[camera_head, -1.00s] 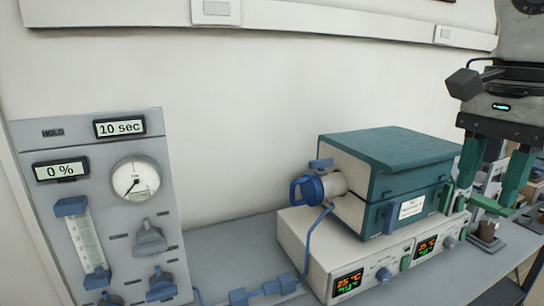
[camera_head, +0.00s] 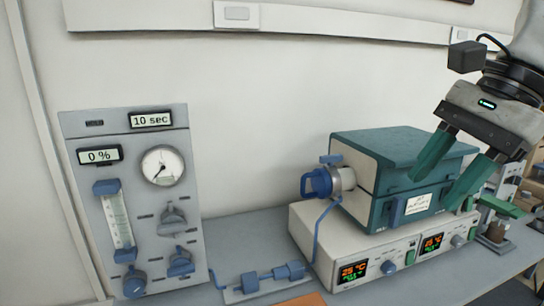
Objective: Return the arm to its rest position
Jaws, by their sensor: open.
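My gripper (camera_head: 442,178) is at the right of the head view, tilted, with its two green fingers spread apart and nothing between them. Its fingers point down and left and overlap the right part of the teal muffle furnace (camera_head: 392,146) in the picture. Whether they touch the furnace I cannot tell. My arm comes in from the upper right edge; most of it is out of view.
The furnace stands on a white control unit (camera_head: 312,236) with displays reading 25 °C. A grey gas panel (camera_head: 130,210) with a dial stands at left. Blue fittings (camera_head: 262,277) lie on the bench between them. More equipment (camera_head: 497,222) crowds the right.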

